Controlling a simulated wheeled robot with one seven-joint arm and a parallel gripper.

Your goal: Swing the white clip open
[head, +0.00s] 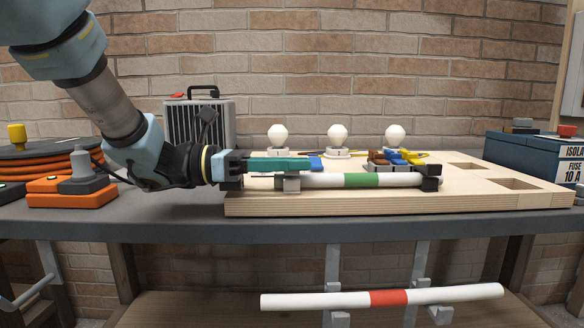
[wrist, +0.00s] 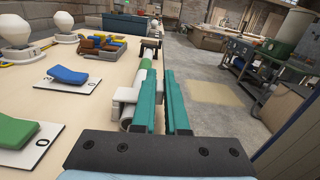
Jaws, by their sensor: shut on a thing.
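The white clip (head: 291,184) sits around the left part of a white tube with a green band (head: 361,180), near the front edge of the wooden board. In the wrist view the clip (wrist: 124,97) shows just left of my fingers, next to the tube (wrist: 145,65). My gripper (head: 308,163), with teal fingers, lies level just above the clip, pointing right along the tube. In the wrist view my gripper (wrist: 162,82) is closed to a narrow gap, shut on part of the clip.
A black holder (head: 430,178) grips the tube's right end. The wooden board (head: 510,200) carries white bulbs (head: 337,135), a blue rocker switch (wrist: 68,75) and a green one (wrist: 14,131). A red-banded tube (head: 385,298) hangs below the bench. Open space lies in front of the bench.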

